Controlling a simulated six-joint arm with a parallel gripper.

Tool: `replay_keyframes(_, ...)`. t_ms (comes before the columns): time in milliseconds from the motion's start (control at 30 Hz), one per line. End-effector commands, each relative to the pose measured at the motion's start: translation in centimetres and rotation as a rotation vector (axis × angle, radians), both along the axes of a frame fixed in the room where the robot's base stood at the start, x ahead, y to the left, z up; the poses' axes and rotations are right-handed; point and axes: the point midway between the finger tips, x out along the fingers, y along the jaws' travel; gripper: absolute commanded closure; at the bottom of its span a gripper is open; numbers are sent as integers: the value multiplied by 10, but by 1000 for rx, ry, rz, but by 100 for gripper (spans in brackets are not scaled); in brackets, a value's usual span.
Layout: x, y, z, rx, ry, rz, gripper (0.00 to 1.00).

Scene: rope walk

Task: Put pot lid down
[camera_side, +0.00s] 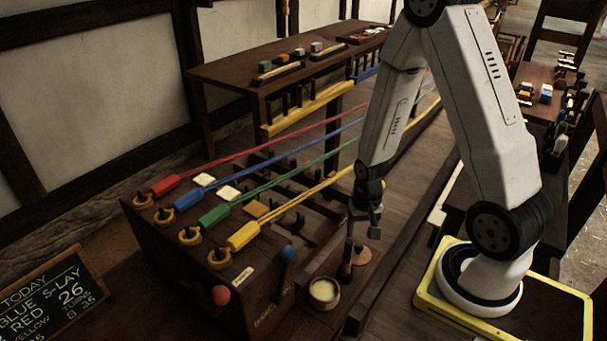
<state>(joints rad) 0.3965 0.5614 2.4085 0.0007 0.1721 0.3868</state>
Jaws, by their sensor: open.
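A small round pot (324,291) with pale cream contents stands uncovered on the dark wooden bench, near the front. A flat brown round piece, which looks like the pot lid (361,256), lies to the right of and behind the pot, apart from it. My gripper (363,228) points down just above the lid, open and with nothing visible between its fingers. A gap shows between the right finger and the lid.
The rope machine (190,270), with red, blue, green and yellow ropes, is at left. Its blue-knobbed lever (289,254) rises near the pot. A chalkboard (50,300) stands front left.

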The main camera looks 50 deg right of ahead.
Motion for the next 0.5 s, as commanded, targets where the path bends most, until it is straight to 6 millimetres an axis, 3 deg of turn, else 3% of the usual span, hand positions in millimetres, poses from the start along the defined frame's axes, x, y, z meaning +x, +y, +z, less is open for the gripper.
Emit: replay_keyframes(500, 1, 0, 46, -1, -3, 0, 31)
